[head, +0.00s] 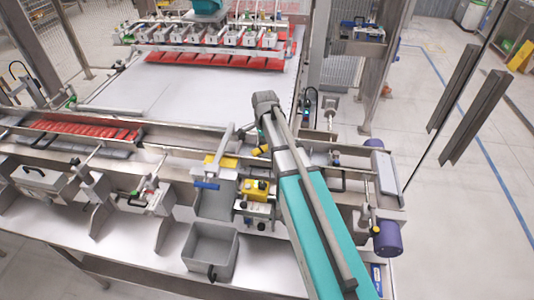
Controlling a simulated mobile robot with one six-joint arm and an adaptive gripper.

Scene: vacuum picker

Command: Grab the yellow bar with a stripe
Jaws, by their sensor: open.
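A small yellow piece (221,160) lies at the near conveyor, left of my arm, just above a blue handle-like part (206,185). It may be the yellow bar, but it is too small for me to make out a stripe. My teal and grey arm reaches up through the middle of the head view and hides part of the machine behind it. I cannot make out my gripper or its fingers in this view.
A yellow control box (256,190) stands just left of my arm. A grey open bin (210,249) stands on the near table. Red bars (85,130) lie on the left conveyor. A purple motor (387,238) stands at the right. The white belt (190,90) is clear.

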